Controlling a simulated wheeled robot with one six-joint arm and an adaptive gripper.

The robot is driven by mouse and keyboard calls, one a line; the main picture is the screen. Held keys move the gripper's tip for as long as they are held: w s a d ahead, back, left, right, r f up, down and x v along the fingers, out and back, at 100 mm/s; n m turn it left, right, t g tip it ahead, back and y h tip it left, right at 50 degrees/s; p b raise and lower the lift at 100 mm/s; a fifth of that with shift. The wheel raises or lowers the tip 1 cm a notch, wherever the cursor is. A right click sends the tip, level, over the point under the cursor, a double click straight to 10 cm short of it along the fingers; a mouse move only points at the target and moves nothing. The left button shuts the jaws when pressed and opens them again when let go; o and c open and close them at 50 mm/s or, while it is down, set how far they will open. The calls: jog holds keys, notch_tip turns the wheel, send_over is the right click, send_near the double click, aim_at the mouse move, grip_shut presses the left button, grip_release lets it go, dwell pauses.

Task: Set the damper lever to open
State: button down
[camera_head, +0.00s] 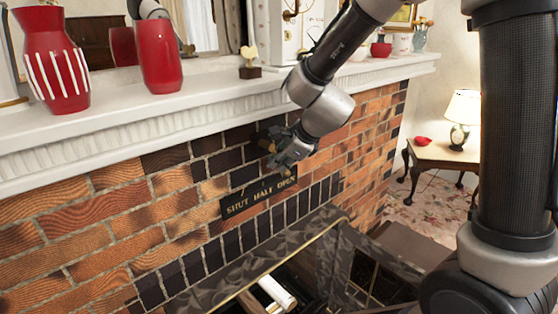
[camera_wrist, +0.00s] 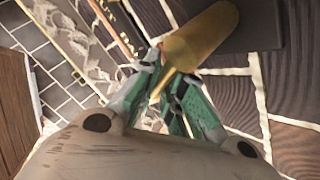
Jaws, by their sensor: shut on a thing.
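The damper lever has a brass cylindrical handle (camera_wrist: 205,35) and a thin brass stem, seen close up in the wrist view. My gripper (camera_head: 279,160) is above the right part of the plate, near the word OPEN. In the wrist view my gripper's green-padded fingers (camera_wrist: 168,94) are shut around the thin stem. The lever's pivot and exact setting are partly hidden.
A white mantel (camera_head: 180,110) juts out above the bricks, bearing red vases (camera_head: 55,58) and a small figure (camera_head: 250,65). The firebox opening with its dark metal frame (camera_head: 240,275) lies below. A side table (camera_head: 440,155) with a lamp stands at right.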

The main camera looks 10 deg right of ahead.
jog(key=shift+d+f, duration=0.15)
jog(key=shift+f, duration=0.05)
dwell(0.3)
jog(key=c, duration=1.5)
grip_release()
jog(key=shift+d, duration=0.1)
jog(key=shift+r, duration=0.2)
jog(key=v, duration=1.2)
jog(key=shift+f, duration=0.1)
